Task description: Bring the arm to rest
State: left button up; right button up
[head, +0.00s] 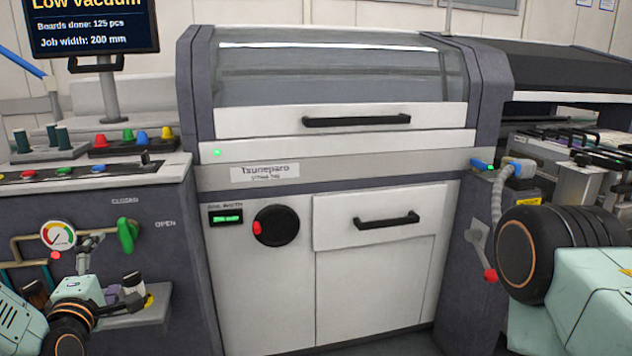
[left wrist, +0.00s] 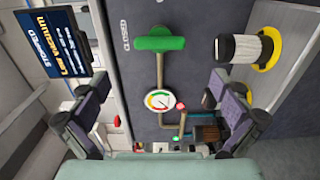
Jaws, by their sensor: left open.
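My left gripper (head: 92,243) is at the lower left in the head view, in front of the dark cabinet panel. In the left wrist view its two fingers (left wrist: 160,108) are wide apart with nothing held between them. A green valve handle (head: 127,235) stands upright, crosswise to its pipe, below the CLOSED label; it also shows in the left wrist view (left wrist: 160,43). A round gauge (head: 58,235) is on the same pipe, and in the left wrist view (left wrist: 159,101) it appears between the fingers. The right gripper is out of view; only my right arm shows.
A screen (head: 92,26) reads "Low vacuum". A small shelf (head: 135,317) with bottles is close to my left gripper. A large white machine (head: 265,310) with a dial and black handles fills the middle. A red-knobbed lever (head: 490,274) is near my right arm.

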aim_at(124, 238)
pick_arm(q)
jog(key=x, duration=1)
jog(key=shift+d, duration=0.15)
jog(key=shift+w, duration=0.3)
jog(key=m+p, duration=0.2)
jog(key=m, duration=0.1)
jog(key=shift+s+r, duration=0.1)
jog(key=shift+r, duration=0.05)
jog(key=m+p, duration=0.2)
jog(key=m, duration=0.4)
jog(key=shift+r+p, duration=0.1)
jog(key=shift+p, duration=0.2)
jog(key=m+p, duration=0.1)
jog(key=m, duration=0.4)
jog(key=shift+m+p, duration=0.3)
jog(key=shift+m, duration=0.1)
jog(key=shift+d+m, duration=0.1)
jog(key=shift+m, duration=1.1)
jog(key=shift+d, duration=0.1)
